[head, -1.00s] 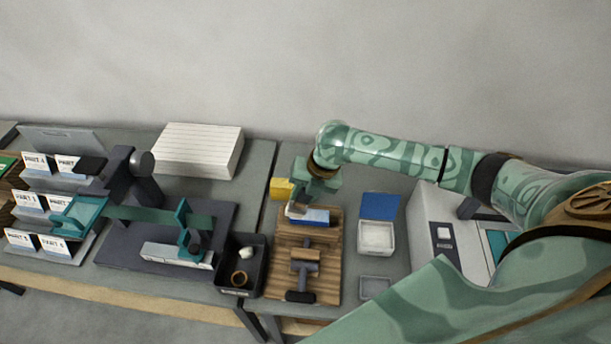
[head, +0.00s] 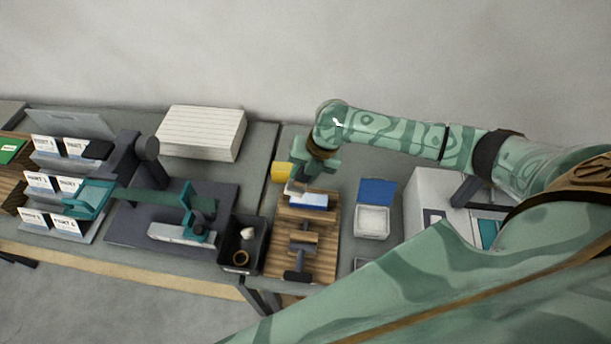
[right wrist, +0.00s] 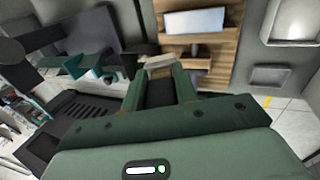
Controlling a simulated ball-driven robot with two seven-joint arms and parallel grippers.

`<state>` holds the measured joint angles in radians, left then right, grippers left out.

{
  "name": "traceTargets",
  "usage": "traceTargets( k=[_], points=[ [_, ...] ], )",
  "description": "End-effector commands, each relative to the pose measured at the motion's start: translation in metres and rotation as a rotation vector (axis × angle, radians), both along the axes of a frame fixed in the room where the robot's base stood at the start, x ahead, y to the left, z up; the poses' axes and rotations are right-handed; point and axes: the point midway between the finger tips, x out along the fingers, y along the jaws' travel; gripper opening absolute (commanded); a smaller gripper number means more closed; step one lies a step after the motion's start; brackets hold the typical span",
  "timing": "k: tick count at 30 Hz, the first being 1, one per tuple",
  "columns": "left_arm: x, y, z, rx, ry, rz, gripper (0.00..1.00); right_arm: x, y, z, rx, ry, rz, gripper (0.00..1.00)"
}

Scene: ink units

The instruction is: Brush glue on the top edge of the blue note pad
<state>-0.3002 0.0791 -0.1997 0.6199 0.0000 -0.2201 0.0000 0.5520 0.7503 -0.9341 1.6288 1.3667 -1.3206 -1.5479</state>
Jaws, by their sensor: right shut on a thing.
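The blue note pad (head: 313,201), with a pale top face, lies on a slatted wooden board (head: 273,262). It also shows in the right wrist view (right wrist: 195,21). My right gripper (head: 303,184) is above the far left part of the pad. It is shut on a pale, brush-like tool (head: 295,188), whose light end shows between the fingertips in the right wrist view (right wrist: 159,64). I cannot tell whether the tool touches the pad's top edge. My left gripper is not in view.
A dark clamp-like tool (head: 303,240) lies on the board in front of the pad. A yellow block (head: 281,172) stands behind left. A black bin (head: 232,267) is left, an open blue-lidded box (head: 376,190) right. A grey machine (head: 424,195) stands farther right.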

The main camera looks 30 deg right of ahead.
Motion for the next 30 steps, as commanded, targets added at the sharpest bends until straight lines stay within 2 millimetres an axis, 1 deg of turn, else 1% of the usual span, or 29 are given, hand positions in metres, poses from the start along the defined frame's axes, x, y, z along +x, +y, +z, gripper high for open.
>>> traceTargets(
  k=[9,11,15,18,20,23,30],
  points=[
    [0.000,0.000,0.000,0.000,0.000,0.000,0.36,0.001,-0.001,0.002,0.000,-0.002,-0.001,0.06],
    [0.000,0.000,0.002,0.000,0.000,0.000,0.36,0.004,-0.007,0.009,-0.003,-0.008,-0.005,0.06],
    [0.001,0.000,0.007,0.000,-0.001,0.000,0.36,0.015,-0.026,0.032,-0.014,-0.028,-0.014,0.06],
    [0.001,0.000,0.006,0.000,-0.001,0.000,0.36,0.018,-0.033,0.039,-0.019,-0.036,-0.015,0.06],
    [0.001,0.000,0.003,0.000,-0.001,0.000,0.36,0.019,-0.034,0.037,-0.020,-0.035,-0.014,0.06],
    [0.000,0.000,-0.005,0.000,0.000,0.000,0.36,0.018,-0.034,0.029,-0.020,-0.035,-0.014,0.06],
    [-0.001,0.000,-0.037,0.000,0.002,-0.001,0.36,0.018,-0.034,0.001,-0.019,-0.036,-0.015,0.06]
  ],
)
